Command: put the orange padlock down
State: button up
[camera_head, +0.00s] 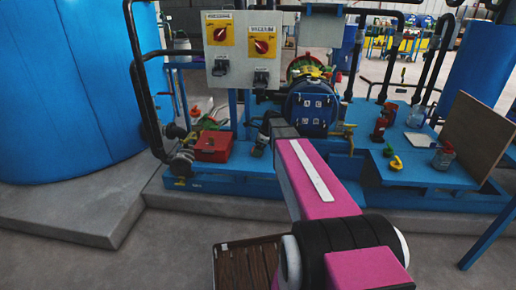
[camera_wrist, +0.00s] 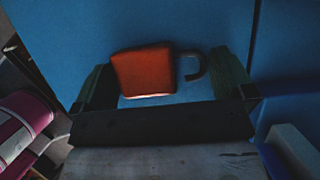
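The orange padlock (camera_wrist: 144,71) shows in the wrist view against a blue surface (camera_wrist: 180,22), with its dark shackle pointing right. My gripper (camera_wrist: 165,78) has its two dark green fingers wide apart, one at each side of the padlock. The body's left end is close to the left finger and the shackle is close to the right finger. I cannot tell whether either finger touches it. The padlock appears to lie on the blue surface. In the head view I cannot make out the orange padlock or the fingertips; my pink arm covers that area.
A red box (camera_head: 213,146) stands on the blue skid left of my arm. A yellow padlock (camera_head: 396,163), a bottle (camera_head: 443,156) and a brown board (camera_head: 475,135) are on the right. A control panel (camera_head: 240,48) stands behind; a large blue tank (camera_head: 70,90) is at left.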

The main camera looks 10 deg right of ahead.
jog(key=v, duration=1.2)
jog(key=shift+r, duration=0.2)
